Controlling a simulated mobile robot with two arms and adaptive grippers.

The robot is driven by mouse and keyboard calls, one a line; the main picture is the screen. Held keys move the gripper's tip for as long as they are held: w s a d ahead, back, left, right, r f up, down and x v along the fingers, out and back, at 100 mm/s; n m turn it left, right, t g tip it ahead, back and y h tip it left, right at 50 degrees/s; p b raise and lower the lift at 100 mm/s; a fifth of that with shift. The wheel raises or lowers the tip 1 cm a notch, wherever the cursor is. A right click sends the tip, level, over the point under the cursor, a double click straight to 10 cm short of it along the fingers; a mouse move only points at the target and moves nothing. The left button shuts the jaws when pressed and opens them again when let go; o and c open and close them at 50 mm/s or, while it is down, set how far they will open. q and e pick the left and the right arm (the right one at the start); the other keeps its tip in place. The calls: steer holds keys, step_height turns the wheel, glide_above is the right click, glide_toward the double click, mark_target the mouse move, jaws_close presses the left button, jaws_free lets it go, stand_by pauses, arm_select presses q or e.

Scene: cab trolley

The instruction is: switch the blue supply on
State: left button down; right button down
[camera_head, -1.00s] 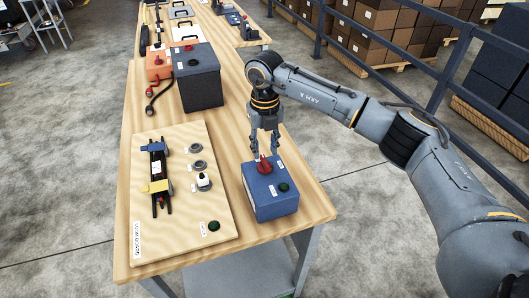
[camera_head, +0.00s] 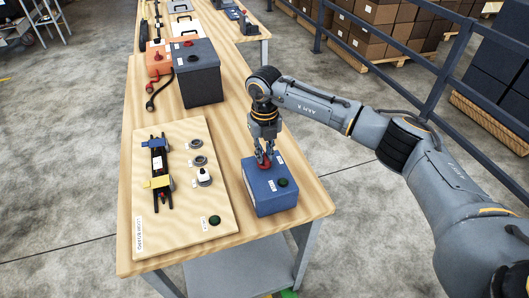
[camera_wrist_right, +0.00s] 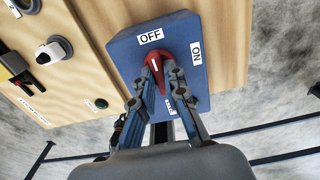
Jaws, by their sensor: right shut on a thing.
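The blue supply (camera_head: 268,200) is a blue box near the right front corner of the wooden bench. On its top are a red rotary knob (camera_head: 264,161) and a dark green round lamp (camera_head: 282,183), which looks unlit. My right gripper (camera_head: 264,153) comes down from above and is shut on the knob. In the right wrist view, the red knob (camera_wrist_right: 180,80) sits between the two fingers, beside an OFF label (camera_wrist_right: 151,36) and an ON label (camera_wrist_right: 196,53). My left gripper is out of view.
A light wooden board (camera_head: 187,230) with connectors, round sockets and a green lamp (camera_head: 214,220) lies left of the blue supply. A dark grey box (camera_head: 200,80) and an orange box (camera_head: 157,60) stand farther back. A dark railing (camera_head: 450,70) runs behind my arm.

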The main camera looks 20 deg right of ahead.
steer(key=shift+m, duration=0.3)
steer(key=m+b, duration=0.1)
steer(key=m, duration=0.2)
steer(key=m+b, duration=0.2)
steer(key=m, duration=0.4)
steer(key=shift+m, duration=0.4)
steer(key=m, duration=0.3)
steer(key=shift+m, duration=0.3)
steer(key=shift+m+b, duration=0.35)
steer(key=shift+m, duration=1.55)
steer(key=c, duration=1.4)
jaws_free()
